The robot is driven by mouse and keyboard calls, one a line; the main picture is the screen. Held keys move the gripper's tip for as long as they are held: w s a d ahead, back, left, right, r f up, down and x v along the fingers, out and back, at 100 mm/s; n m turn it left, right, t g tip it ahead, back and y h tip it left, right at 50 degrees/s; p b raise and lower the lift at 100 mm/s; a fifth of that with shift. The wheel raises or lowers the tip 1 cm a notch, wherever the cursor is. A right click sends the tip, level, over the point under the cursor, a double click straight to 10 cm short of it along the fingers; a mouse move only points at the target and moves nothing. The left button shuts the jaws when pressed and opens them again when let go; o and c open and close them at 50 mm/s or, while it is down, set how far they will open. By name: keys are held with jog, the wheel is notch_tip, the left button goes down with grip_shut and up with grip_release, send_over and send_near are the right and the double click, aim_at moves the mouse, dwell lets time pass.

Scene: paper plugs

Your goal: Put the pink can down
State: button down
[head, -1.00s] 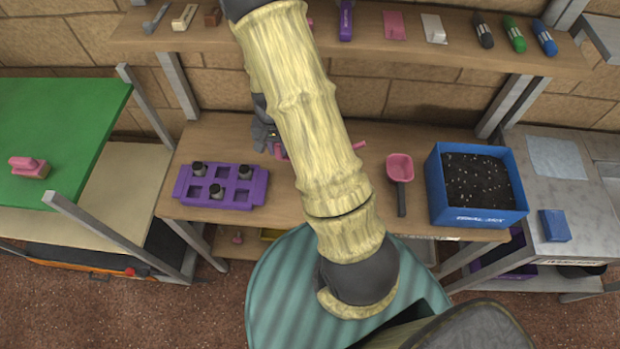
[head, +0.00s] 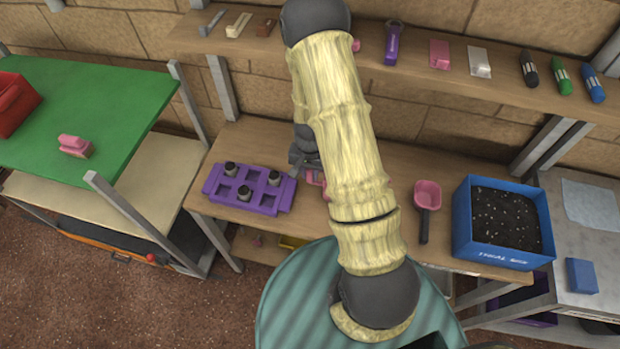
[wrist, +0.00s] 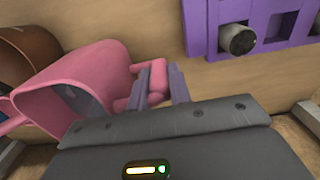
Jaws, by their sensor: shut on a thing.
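The pink can (wrist: 90,75) is large at the left of the wrist view, tilted in that picture, with its open mouth toward the lower left. My gripper (wrist: 166,78) is shut on its small pink handle at the can's side. In the head view, my arm hides most of the can; a bit of pink (head: 314,178) shows beside my gripper (head: 303,155), over the wooden bench (head: 400,165). I cannot tell whether the can touches the bench.
A purple tray (head: 228,188) with dark plugs stands left of the can; it also shows in the wrist view (wrist: 275,25). A brown pot (wrist: 25,50) is beside the can. A pink scoop (head: 427,195) and blue soil box (head: 462,225) stand right. A shelf (head: 350,60) runs above.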

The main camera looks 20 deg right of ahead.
aim_at(310, 180)
jog(key=shift+f+p, duration=0.45)
jog(key=shift+f, duration=1.5)
jog(key=shift+f, duration=0.1)
jog(key=c, duration=1.3)
grip_release()
jog(key=shift+w+r, duration=0.2)
jog(key=shift+r, duration=0.5)
jog(key=r+b, duration=0.1)
jog(key=r, duration=0.6)
jog(key=r+b, duration=0.1)
jog(key=r, duration=0.3)
jog(key=shift+s+b, duration=0.25)
jog(key=shift+b, duration=0.1)
